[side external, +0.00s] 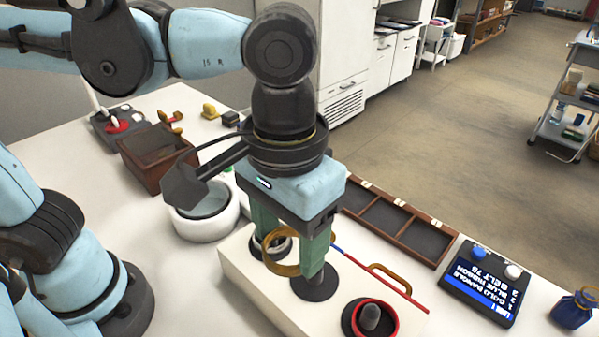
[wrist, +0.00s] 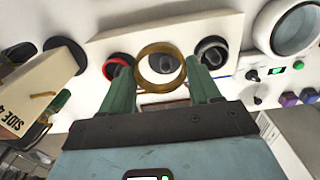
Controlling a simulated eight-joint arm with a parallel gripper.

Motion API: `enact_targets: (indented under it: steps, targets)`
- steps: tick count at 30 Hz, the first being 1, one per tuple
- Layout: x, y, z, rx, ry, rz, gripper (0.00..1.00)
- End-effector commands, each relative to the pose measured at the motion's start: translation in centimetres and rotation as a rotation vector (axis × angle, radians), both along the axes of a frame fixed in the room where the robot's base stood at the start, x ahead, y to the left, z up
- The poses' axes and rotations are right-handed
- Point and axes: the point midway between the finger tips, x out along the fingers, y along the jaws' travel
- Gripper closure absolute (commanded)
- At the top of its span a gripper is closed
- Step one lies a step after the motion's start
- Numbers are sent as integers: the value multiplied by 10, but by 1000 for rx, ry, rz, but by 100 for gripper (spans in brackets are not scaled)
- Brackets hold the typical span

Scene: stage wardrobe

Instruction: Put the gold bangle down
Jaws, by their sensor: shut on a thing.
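My gripper (side external: 290,256) points down with its green fingers shut on the gold bangle (side external: 284,273). In the wrist view the bangle (wrist: 160,46) is a whole ring held between the fingertips (wrist: 158,70). It is over a white block (side external: 240,268) with several round dark bases on it. The front one bears a red ring (side external: 392,322) around a dark post. The one behind bears a grey ring (wrist: 212,43). The middle dark base (side external: 315,288) is below the fingers and partly hidden by them. I cannot tell whether the bangle touches anything under it.
A display box (side external: 487,282) lists a gold bangle, a blue ribbon and a belt. A compartmented wooden tray (side external: 440,232) lies behind the block. A white round container (side external: 190,230) and a wooden box (side external: 170,178) stand to the left. A blue pouch (side external: 573,312) sits at the right.

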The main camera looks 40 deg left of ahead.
Motion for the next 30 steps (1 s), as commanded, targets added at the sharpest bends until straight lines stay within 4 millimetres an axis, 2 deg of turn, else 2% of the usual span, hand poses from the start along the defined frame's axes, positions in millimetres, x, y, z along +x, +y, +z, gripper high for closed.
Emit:
enact_targets:
  steps: [1, 6, 15, 21, 24, 27, 30]
  targets:
    - [16, 12, -1, 0, 0, 14, 67]
    - [58, 55, -3, 0, 0, 15, 67]
    - [109, 146, -8, 0, 0, 14, 67]
    - [124, 199, -10, 0, 0, 10, 67]
    - [126, 215, -11, 0, 0, 7, 67]
    - [127, 224, -11, 0, 0, 3, 67]
    - [121, 223, -13, 0, 0, -1, 67]
